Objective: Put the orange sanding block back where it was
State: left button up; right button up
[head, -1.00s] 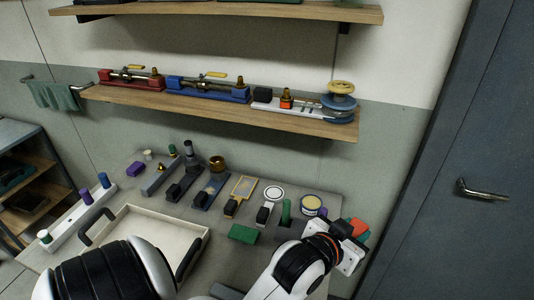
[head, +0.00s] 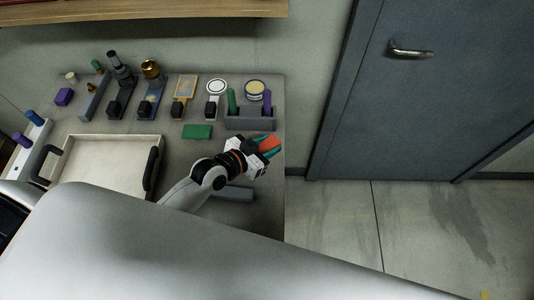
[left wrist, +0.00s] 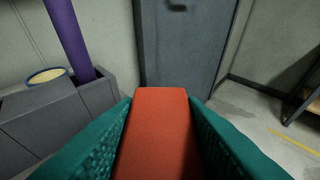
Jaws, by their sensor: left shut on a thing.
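The orange sanding block (left wrist: 158,130) sits between the teal fingers of my left gripper (left wrist: 158,150) in the left wrist view. In the head view the left gripper (head: 267,147) is shut on the same orange block (head: 269,143), near the table's right edge. The gripper is just in front of a grey holder (head: 250,123) with a green piece and a purple piece (head: 267,103) standing in it. The purple piece also shows in the left wrist view (left wrist: 70,40), left of the block. My right gripper is not in view.
A green block (head: 197,131) lies left of the gripper. A grey bar (head: 235,194) lies below it, partly hidden. A round tin (head: 255,87) stands behind the holder. A white tray (head: 108,139) is at left. Floor and a door (head: 385,100) lie beyond the table's right edge.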

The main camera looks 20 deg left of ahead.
pick_arm(q)
notch_tip(320, 180, down, 5)
jog(key=shift+r, duration=0.1)
jog(key=shift+f, duration=0.25)
jog(key=o, duration=1)
